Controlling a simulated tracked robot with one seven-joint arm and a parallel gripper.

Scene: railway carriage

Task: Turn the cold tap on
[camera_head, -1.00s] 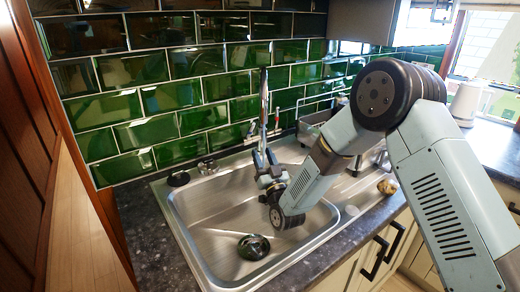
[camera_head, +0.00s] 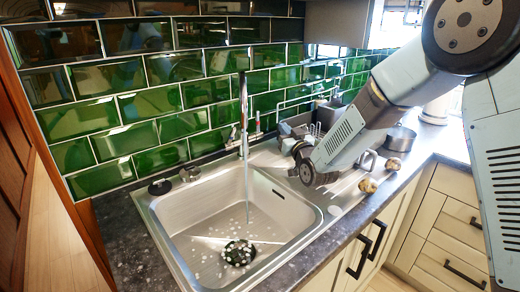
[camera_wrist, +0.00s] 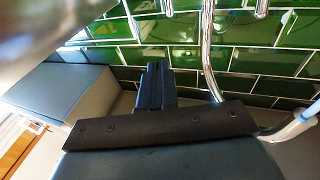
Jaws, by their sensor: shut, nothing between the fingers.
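The chrome tap (camera_head: 243,110) stands at the back edge of the steel sink (camera_head: 205,205), with a small lever on each side of its base. I cannot make out which lever is the cold one. A thin stream of water (camera_head: 248,190) falls below the spout, and pale splashes lie around the dark drain (camera_head: 239,252). My gripper (camera_head: 288,143) is to the right of the tap, apart from it, above the sink's right side. In the wrist view its dark fingers (camera_wrist: 155,72) are shut and empty. Curved chrome tubing shows beyond them there.
A dish rack (camera_head: 310,122) stands behind my gripper. A pot (camera_head: 400,138) and potato-like items (camera_head: 368,185) are on the right drainer and worktop. The green tiled wall (camera_head: 150,105) is close behind the tap. Space above the basin is free.

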